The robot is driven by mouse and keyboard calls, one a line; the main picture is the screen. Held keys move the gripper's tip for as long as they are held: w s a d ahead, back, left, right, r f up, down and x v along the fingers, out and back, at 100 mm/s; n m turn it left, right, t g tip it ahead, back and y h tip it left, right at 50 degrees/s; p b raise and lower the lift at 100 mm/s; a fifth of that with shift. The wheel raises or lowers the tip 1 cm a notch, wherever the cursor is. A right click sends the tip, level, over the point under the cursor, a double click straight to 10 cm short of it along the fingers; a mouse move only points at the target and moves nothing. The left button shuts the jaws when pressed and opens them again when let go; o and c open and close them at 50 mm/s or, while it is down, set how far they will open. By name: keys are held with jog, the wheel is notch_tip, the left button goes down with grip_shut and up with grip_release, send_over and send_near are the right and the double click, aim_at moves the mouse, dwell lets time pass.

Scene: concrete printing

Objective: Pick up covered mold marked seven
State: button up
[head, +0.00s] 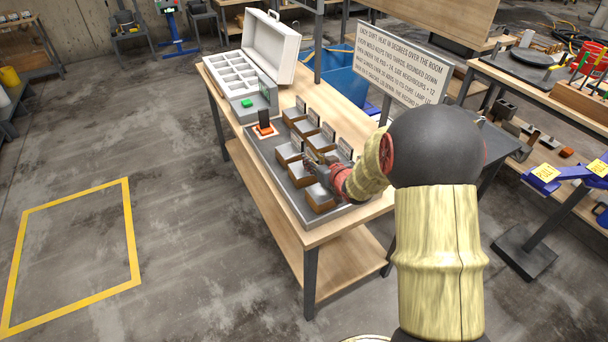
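Several small covered molds with brown sides and grey tops stand in two rows on a dark grey tray (268,158) on the wooden bench. One mold (287,154) is left of my gripper, one (302,175) is just below it, and one (320,197) is at the near end. Small upright label plates (328,132) stand along the right row; their marks are too small to read, so I cannot tell which mold is seven. My gripper (312,165) is low among the near molds, partly blending with them. Whether it touches one or is open or shut is unclear.
A white open case (271,45) and a compartment tray (231,74) stand at the bench's far end. An orange-based black device (264,124) sits at the tray's far left. A text sign (402,66) stands behind the bench. Floor on the left is clear.

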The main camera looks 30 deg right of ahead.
jog(key=c, duration=0.3)
jog(key=c, duration=0.4)
grip_shut()
dwell(0.5)
jog(key=shift+r, duration=0.1)
